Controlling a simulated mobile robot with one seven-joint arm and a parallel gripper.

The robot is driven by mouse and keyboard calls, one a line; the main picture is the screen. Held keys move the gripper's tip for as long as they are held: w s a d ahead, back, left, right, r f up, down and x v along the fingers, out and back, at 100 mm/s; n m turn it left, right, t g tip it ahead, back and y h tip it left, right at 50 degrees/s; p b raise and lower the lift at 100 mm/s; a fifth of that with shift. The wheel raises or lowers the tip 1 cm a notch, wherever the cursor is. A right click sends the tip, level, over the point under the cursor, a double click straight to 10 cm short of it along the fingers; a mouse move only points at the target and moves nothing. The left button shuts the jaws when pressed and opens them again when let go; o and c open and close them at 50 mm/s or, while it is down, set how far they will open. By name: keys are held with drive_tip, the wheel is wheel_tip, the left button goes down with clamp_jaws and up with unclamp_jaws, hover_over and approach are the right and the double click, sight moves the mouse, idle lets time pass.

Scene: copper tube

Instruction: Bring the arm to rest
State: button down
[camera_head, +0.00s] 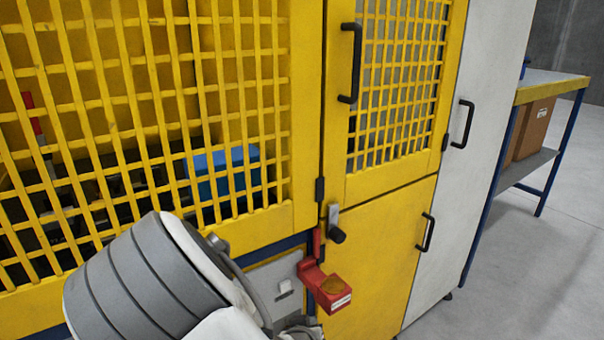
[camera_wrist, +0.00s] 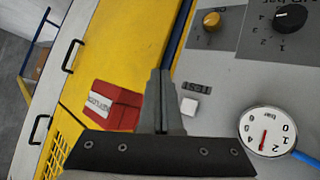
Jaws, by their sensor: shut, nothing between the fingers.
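My gripper (camera_wrist: 160,76) shows in the wrist view with its two dark fingers together and nothing between them. The fingers point at the cabinet front, between a red box with a white label (camera_wrist: 112,106) and a grey control panel (camera_wrist: 226,72). I cannot tell whether the fingertips touch anything. In the head view my arm's grey ribbed link fills the lower left, in front of the yellow cabinet (camera_head: 375,255). My gripper's fingers cannot be made out there. The red box (camera_head: 328,288) shows just right of the arm.
The panel carries a white button (camera_wrist: 189,106), a black knob (camera_wrist: 290,18), a yellow knob (camera_wrist: 211,20) and a round gauge (camera_wrist: 266,131) with a blue hose. Yellow mesh doors (camera_head: 240,95) with protruding black handles (camera_head: 351,62) stand close. Floor (camera_head: 545,250) is clear at right, beside a workbench (camera_head: 548,82).

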drive_tip(key=s+d+r+m+g+y, duration=0.1)
drive_tip(key=s+r+g+y, duration=0.15)
drive_tip(key=r, duration=0.45)
drive_tip(key=s+d+r+m+g+y, duration=0.1)
drive_tip(key=s+r+g+y, duration=0.1)
drive_tip(key=s+r, duration=0.35)
drive_tip(key=s+d+r+n+h+p, duration=0.1)
drive_tip(key=s+d+r, duration=0.4)
drive_tip(key=s+r, duration=0.25)
drive_tip(key=s+d+r+h+p, duration=0.1)
drive_tip(key=s+d+r, duration=0.45)
drive_tip(key=r, duration=0.25)
wheel_tip(320, 180, up, 12)
drive_tip(key=p, duration=1.2)
drive_tip(key=shift+a+r+g, duration=0.15)
drive_tip(key=shift+g, duration=0.2)
drive_tip(key=shift+s, duration=0.1)
